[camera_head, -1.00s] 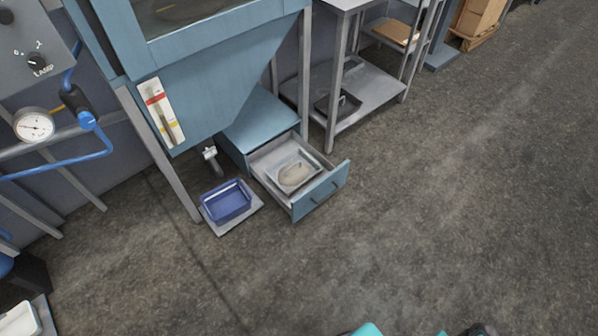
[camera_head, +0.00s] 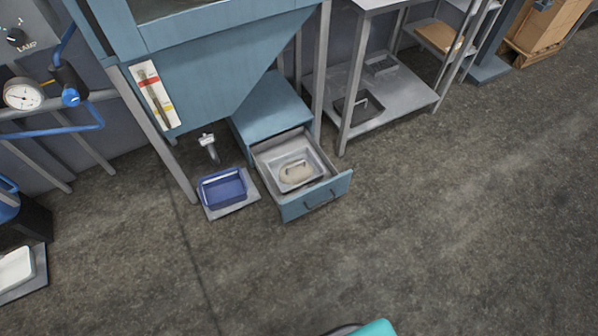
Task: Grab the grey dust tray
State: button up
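The grey dust tray (camera_head: 282,186) sits inside the open drawer (camera_head: 315,201) of a blue cabinet under the blue hopper. It is a shallow, light grey pan with a pale beige heap in it, and a handle-like shape shows over the heap. Nothing of mine is touching it. My gripper is not in view. Only a teal and dark part, likely of my own arm, shows at the bottom edge, well away from the drawer.
A blue bin (camera_head: 222,188) stands on a grey plate just left of the drawer. A grey shelf table (camera_head: 392,97) with a dark tray (camera_head: 358,106) stands to the right. A hopper leg rises close to the drawer. The floor in front is clear.

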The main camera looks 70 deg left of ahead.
aim_at(293, 170)
jog(key=u, duration=1.85)
jog(key=i, duration=0.1)
jog(key=z, duration=1.1)
jog(key=k, duration=0.2)
jog(key=u, duration=3.05)
jog(key=k, duration=0.2)
jog(key=u, duration=0.45)
